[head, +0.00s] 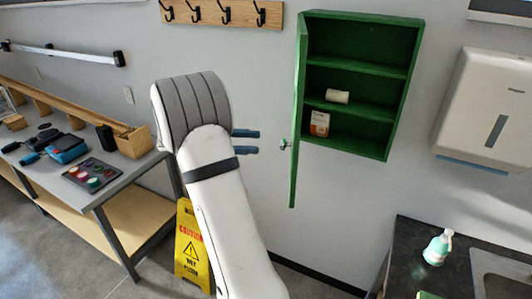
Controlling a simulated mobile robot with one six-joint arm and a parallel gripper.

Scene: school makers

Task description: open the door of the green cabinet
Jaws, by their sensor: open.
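The green cabinet (377,103) hangs on the wall right of the middle in the head view. Its door (298,110) stands swung out from the left side, seen almost edge-on, and the shelves inside show. A small handle (285,144) sticks out from the left face of the door. On the shelves are a white roll (337,96) and a white and orange box (320,123). My gripper (258,142) points right, left of the door and apart from the handle in the picture. Its two blue fingers are spread with nothing visible between them.
A workbench (112,196) with tools and a wooden box stands at the left. A yellow caution sign (190,248) stands on the floor beside it. A towel dispenser (490,110) hangs at the right, above a dark counter (407,263) with a soap bottle (438,247). Coat hooks (226,12) are above my arm.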

